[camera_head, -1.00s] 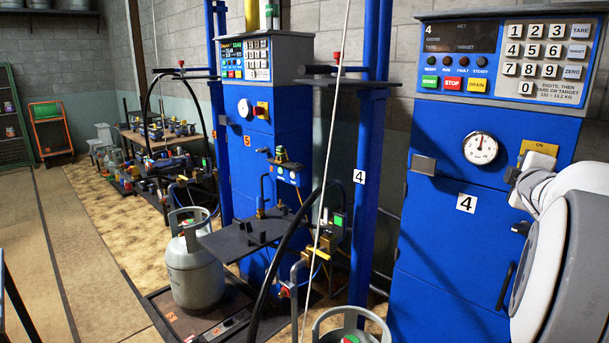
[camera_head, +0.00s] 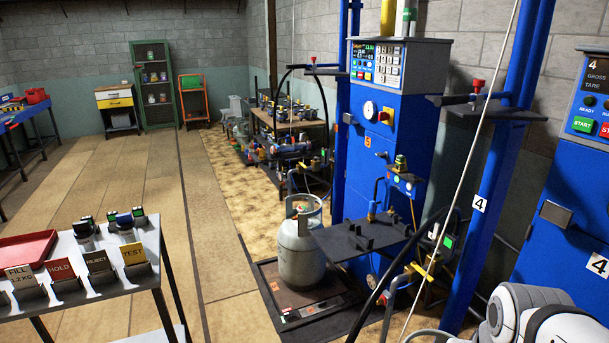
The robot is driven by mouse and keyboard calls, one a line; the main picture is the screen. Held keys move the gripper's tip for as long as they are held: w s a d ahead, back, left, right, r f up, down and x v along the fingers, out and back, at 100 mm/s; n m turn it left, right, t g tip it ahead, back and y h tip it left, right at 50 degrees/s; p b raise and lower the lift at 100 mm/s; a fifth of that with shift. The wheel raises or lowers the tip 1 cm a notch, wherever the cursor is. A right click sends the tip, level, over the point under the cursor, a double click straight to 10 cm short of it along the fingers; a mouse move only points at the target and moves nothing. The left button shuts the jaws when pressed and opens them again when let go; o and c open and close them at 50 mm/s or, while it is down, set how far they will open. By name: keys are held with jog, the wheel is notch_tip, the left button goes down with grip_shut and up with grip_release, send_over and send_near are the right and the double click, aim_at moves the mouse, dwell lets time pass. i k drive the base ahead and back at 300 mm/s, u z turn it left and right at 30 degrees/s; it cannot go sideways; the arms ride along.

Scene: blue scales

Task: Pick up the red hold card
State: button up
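The red hold card (camera_head: 61,271) stands in a dark holder on a grey table (camera_head: 110,300) at the lower left. A yellow "TEST" card (camera_head: 134,250) ends the row. Part of my white arm shows at the lower right corner, far from the cards. My gripper is not in view.
A red tray (camera_head: 24,250) and several small dark-and-green devices (camera_head: 125,222) are also on the table. A grey gas cylinder (camera_head: 300,252) stands on a floor scale (camera_head: 310,312) by the blue cabinets. Open floor lies between table and scale.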

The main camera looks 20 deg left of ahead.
aim_at(60, 269)
jog(key=u, duration=0.4)
jog(key=k, duration=0.45)
jog(key=u, duration=0.75)
jog(key=k, duration=0.95)
jog(key=u, duration=1.1)
jog(key=i, duration=1.3)
jog(key=z, duration=0.45)
jog(key=k, duration=0.75)
jog(key=z, duration=0.15)
jog(key=i, duration=0.85)
jog(key=u, duration=0.1)
